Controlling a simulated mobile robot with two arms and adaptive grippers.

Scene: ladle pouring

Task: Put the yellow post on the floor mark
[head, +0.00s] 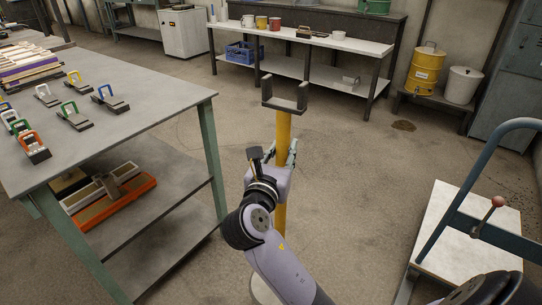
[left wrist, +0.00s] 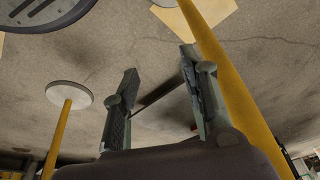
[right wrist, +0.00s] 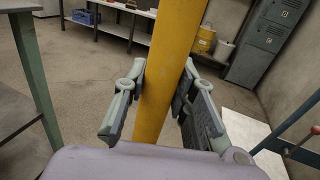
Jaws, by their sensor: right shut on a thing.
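The yellow post (head: 282,135) stands upright in the head view, with a dark U-shaped fork (head: 285,95) on top and a pale round base (head: 264,291) low down, partly hidden by my right arm. My right gripper (head: 283,158) is shut around the post's shaft; the right wrist view shows the shaft (right wrist: 168,70) between its fingers (right wrist: 160,100). My left gripper (left wrist: 157,92) is open and empty. Its wrist view shows a yellow shaft (left wrist: 222,65) beside the fingers and another yellow post (left wrist: 60,135) with a round base (left wrist: 68,95). A pale yellow floor patch (left wrist: 212,12) is partly hidden.
A grey workbench (head: 130,75) with several coloured-handled tools stands at left. A white-topped table (head: 340,43) with mugs is behind. A platform cart (head: 450,225) with a blue handle stands at right. A yellow drum (head: 424,70) stands at back right. The middle floor is open.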

